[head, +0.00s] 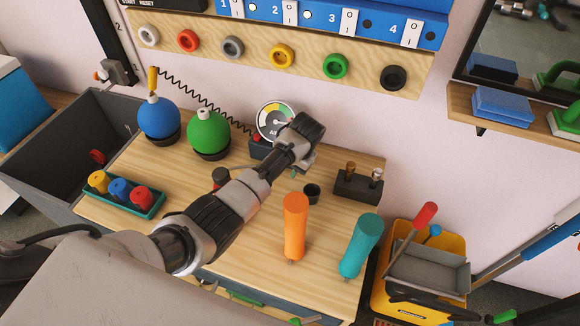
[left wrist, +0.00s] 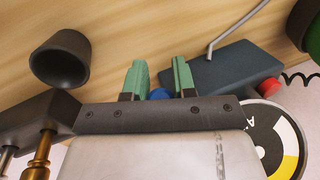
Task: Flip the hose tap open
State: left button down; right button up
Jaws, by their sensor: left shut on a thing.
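My left gripper (head: 300,168) reaches over the workbench beside the round gauge (head: 275,119) and its dark box (head: 262,148); my wrist hides much of it in the head view. In the left wrist view the green fingers of my left gripper (left wrist: 158,80) have a small blue part (left wrist: 160,94) between them, in front of the dark box (left wrist: 220,75). The blue part may be the tap's handle; most of it is hidden, and I cannot tell how far it is turned. My right gripper is not in view.
A black cup (head: 312,193) and a dark holder (head: 358,185) stand right of my gripper. Orange (head: 295,225) and teal (head: 361,243) handles stand nearer the front. Blue (head: 158,119) and green (head: 208,131) balls stand at the back left. A coiled hose (head: 205,98) runs behind them.

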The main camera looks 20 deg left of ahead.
pick_arm(q)
jog(key=shift+w+r+g+p, duration=0.2)
jog(key=shift+r+g+p, duration=0.15)
jog(key=shift+r+g, duration=0.2)
jog(key=shift+w+r+g+b, duration=0.1)
jog(key=shift+w+g+b, duration=0.1)
jog(key=shift+g+b, duration=0.35)
jog(key=shift+w+m+g+b, duration=0.3)
jog(key=shift+g+b, duration=0.4)
jog(key=shift+b, duration=0.3)
jog(key=r+g+b, duration=0.1)
jog(key=b, duration=0.2)
jog(key=shift+w+r, duration=0.1)
jog(key=shift+w, duration=0.1)
jog(key=shift+r+g+b, duration=0.1)
jog(key=shift+g+b, duration=0.2)
jog(key=shift+b, duration=0.1)
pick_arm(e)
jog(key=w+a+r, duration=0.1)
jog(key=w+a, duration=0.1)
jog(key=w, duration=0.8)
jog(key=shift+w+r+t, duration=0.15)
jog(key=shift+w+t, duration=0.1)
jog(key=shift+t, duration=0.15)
pick_arm(q)
jog(key=c, duration=0.9)
grip_release()
